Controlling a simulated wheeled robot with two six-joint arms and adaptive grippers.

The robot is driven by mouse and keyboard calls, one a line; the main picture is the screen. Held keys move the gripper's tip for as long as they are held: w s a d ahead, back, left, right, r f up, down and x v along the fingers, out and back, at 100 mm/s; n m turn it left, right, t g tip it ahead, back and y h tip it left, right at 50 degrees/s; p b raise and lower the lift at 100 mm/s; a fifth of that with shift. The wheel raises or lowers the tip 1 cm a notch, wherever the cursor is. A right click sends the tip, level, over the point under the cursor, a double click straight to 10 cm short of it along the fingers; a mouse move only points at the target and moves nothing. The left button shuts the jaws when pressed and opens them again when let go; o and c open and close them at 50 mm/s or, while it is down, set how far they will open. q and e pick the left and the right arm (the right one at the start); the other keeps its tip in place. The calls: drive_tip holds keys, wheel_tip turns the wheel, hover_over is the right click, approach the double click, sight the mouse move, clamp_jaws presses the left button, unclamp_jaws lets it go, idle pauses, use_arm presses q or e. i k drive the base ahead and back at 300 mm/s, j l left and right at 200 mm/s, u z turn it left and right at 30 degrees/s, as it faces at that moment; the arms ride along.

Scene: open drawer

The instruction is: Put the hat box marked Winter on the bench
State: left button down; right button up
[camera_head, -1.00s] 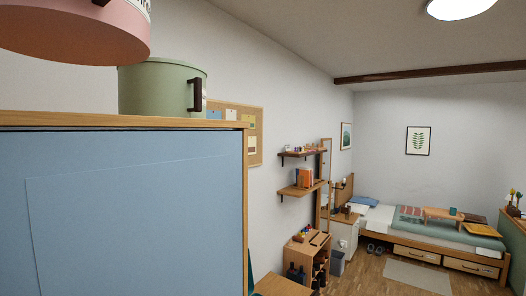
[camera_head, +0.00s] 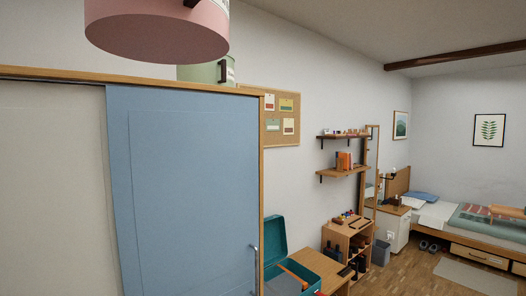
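A round pink hat box (camera_head: 158,34) hangs in the air at the top left, in front of the wardrobe top. I see its underside, a dark handle at the cut-off top and a bit of white label at its right; no word on it is readable. A green hat box (camera_head: 200,73) stands on the wardrobe, partly hidden behind the pink one. A low wooden surface (camera_head: 322,264), perhaps the bench, is at the bottom, right of the wardrobe. Neither gripper shows, and what holds the pink box is out of view.
The wardrobe (camera_head: 188,190) with a blue sliding door fills the left. An open teal case (camera_head: 275,243) sits beside the low wooden surface. Wall shelves (camera_head: 343,171), a small shelf unit (camera_head: 350,232) and a bed (camera_head: 455,225) stand farther back. Floor (camera_head: 408,270) shows clear at lower right.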

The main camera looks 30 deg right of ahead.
sight(313, 264)
drive_tip(key=i+l, duration=0.1)
drive_tip(key=l, duration=0.35)
drive_tip(key=i+l, duration=0.1)
drive_tip(key=l, duration=0.4)
drive_tip(key=i+l, duration=0.1)
drive_tip(key=l, duration=0.35)
drive_tip(key=i+l, duration=0.1)
drive_tip(key=l, duration=0.4)
drive_tip(key=i+l, duration=0.1)
drive_tip(key=l, duration=0.35)
drive_tip(key=i+l, duration=0.15)
drive_tip(key=l, duration=0.45)
drive_tip(key=i+l, duration=0.15)
drive_tip(key=l, duration=0.45)
drive_tip(key=i+l+u, duration=0.1)
drive_tip(key=l, duration=0.45)
drive_tip(key=i+l, duration=0.2)
drive_tip(key=l, duration=0.4)
drive_tip(key=i+l, duration=0.15)
drive_tip(key=l, duration=0.45)
drive_tip(key=i+l+u, duration=0.1)
drive_tip(key=l, duration=0.5)
drive_tip(key=i+l, duration=0.15)
drive_tip(key=l, duration=0.5)
drive_tip(key=i+l, duration=0.15)
drive_tip(key=l, duration=0.45)
drive_tip(key=u, duration=0.05)
